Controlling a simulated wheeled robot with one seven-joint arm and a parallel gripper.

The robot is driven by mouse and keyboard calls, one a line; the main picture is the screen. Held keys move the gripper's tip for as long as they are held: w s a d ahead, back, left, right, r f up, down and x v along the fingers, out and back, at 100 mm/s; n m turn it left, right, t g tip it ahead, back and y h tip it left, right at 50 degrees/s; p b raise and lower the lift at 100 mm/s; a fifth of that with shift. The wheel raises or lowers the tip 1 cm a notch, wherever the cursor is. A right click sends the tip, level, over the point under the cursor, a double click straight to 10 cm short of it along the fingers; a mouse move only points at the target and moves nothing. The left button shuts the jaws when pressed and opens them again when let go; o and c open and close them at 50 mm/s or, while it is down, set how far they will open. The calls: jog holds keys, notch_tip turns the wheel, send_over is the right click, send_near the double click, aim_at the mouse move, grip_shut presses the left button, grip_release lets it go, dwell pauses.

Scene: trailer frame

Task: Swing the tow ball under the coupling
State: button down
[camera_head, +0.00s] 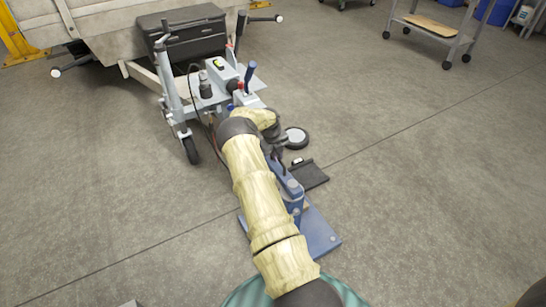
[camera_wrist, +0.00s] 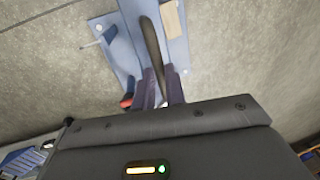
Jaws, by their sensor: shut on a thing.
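The blue stand, a base plate (camera_head: 318,235) with a blue arm (camera_head: 290,187) above it, is on the floor in front of the trailer. My gripper (camera_head: 277,152) is beside the far part of that arm, partly hidden by my forearm. In the wrist view my gripper's fingers (camera_wrist: 160,88) are shut on a dark curved bar (camera_wrist: 150,42) over the blue plate (camera_wrist: 118,50).
The trailer (camera_head: 110,25) with a black box (camera_head: 188,38) is at upper left. Its jockey wheel (camera_head: 191,150) stands left of my arm.

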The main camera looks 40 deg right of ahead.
jog(key=shift+s+d, duration=0.15)
jog(key=c, duration=1.5)
grip_release()
jog(key=shift+o, duration=0.2)
jog(key=a+r+p, duration=0.1)
jog(key=r+p, duration=0.1)
jog(key=r, duration=0.6)
jog(key=a+r+p, duration=0.2)
jog(key=r, duration=0.7)
jog(key=shift+w+a, duration=0.2)
jog(key=shift+a, duration=0.05)
jog(key=shift+a+r, duration=0.1)
